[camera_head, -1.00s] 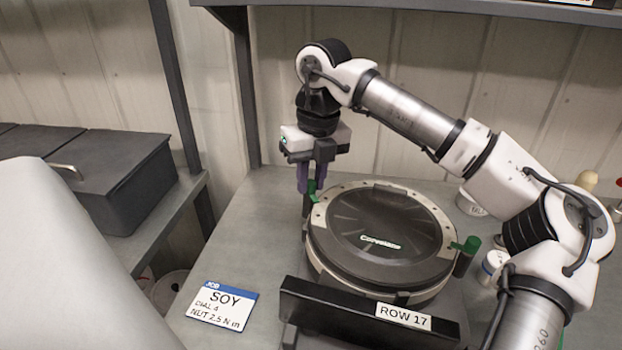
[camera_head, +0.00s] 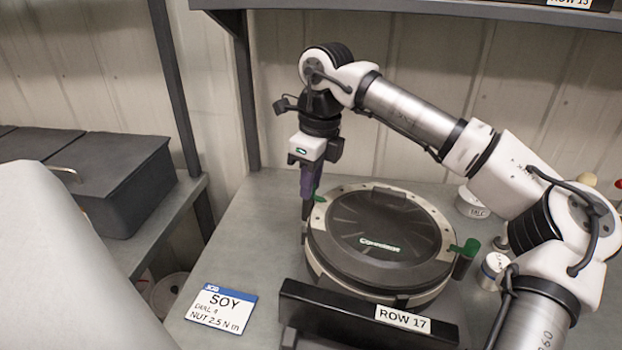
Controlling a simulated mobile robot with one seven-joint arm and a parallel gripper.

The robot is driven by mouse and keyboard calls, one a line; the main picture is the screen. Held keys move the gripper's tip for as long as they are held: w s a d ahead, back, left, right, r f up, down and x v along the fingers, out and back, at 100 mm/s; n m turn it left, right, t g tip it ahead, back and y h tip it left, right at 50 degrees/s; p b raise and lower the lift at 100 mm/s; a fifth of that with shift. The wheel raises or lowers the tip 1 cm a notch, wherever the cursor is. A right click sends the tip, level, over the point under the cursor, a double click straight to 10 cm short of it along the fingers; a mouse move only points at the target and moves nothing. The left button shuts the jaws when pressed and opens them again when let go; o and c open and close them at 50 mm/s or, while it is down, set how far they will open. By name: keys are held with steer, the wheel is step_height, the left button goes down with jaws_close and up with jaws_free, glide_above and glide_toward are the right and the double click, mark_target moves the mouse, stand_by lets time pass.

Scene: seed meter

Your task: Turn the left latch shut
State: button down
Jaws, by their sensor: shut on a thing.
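The seed meter (camera_head: 375,235) is a round unit with a dark lid and a pale rim, lying flat on the bench. My gripper (camera_head: 309,197) points down at the meter's left edge, shut on the left latch (camera_head: 319,199). The right latch (camera_head: 466,247), green on a dark post, stands at the meter's right edge, apart from my gripper.
A black bar labelled ROW 17 (camera_head: 360,313) stands in front of the meter. A SOY card (camera_head: 222,308) lies at front left. White tubs (camera_head: 473,203) and a small jar (camera_head: 493,268) stand at right. A shelf (camera_head: 420,12) runs overhead. The bench left of the meter is clear.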

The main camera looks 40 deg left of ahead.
stand_by(0.4)
steer(key=c, duration=1.3)
jaws_free()
steer(key=shift+o, duration=0.2)
step_height(320, 180, up, 14)
steer(key=w+d+b, duration=0.1)
steer(key=shift+f, duration=0.2)
